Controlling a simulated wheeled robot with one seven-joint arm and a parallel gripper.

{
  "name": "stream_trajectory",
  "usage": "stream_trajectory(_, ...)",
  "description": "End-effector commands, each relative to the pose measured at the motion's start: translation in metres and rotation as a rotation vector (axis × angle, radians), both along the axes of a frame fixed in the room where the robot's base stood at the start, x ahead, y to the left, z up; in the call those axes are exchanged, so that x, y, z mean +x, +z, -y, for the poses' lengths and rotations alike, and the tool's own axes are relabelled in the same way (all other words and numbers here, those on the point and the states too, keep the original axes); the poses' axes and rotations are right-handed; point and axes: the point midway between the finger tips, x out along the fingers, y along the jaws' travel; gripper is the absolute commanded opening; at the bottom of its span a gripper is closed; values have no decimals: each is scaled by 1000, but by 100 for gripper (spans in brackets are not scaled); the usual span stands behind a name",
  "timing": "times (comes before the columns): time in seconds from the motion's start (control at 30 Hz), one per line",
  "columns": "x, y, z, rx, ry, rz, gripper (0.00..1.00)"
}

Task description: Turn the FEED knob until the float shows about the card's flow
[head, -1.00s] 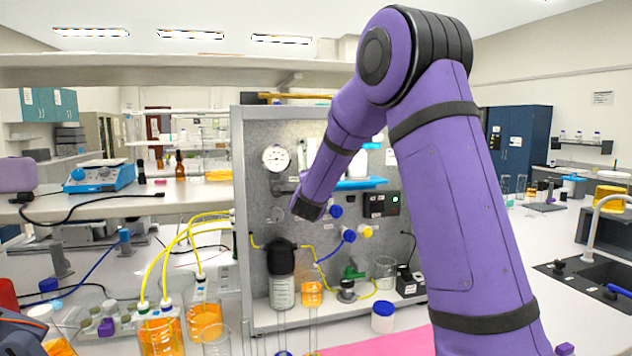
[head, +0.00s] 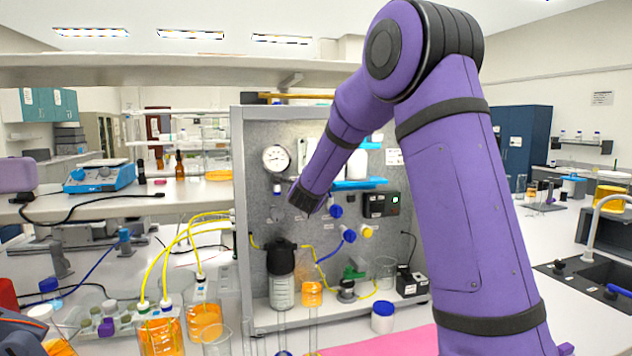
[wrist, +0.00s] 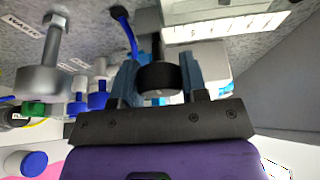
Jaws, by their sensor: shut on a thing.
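My gripper (head: 304,208) is at the grey panel (head: 262,215), below and right of the round gauge (head: 276,158). In the wrist view my gripper (wrist: 159,78) has its two blue-grey fingers on either side of a black round knob (wrist: 158,78), shut on it. No label on this knob is readable, so I cannot tell from lettering that it is the FEED knob. In the head view my gripper and forearm hide it. I cannot make out the float in either view.
Blue knobs (head: 348,236) and a yellow one (head: 367,231) sit on the panel right of my gripper. A metal fitting (wrist: 45,65) juts out beside it. A black-capped bottle (head: 281,290) and an orange-filled vessel (head: 312,294) stand below.

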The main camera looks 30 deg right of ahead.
Motion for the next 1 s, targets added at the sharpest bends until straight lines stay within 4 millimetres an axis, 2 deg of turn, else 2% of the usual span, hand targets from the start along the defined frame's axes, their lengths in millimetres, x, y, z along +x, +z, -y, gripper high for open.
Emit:
stream_trajectory(0.07,0,-1,0,1,0,-3,16)
stream_trajectory(0.1,0,-1,0,1,0,-3,45)
stream_trajectory(0.2,0,-1,0,0,0,-3,64)
stream_trajectory(0.57,-4,0,-3,0,1,-1,64)
stream_trajectory(0.67,-13,0,-11,-1,2,-1,64)
stream_trajectory(1.0,-62,0,-49,-1,1,-2,64)
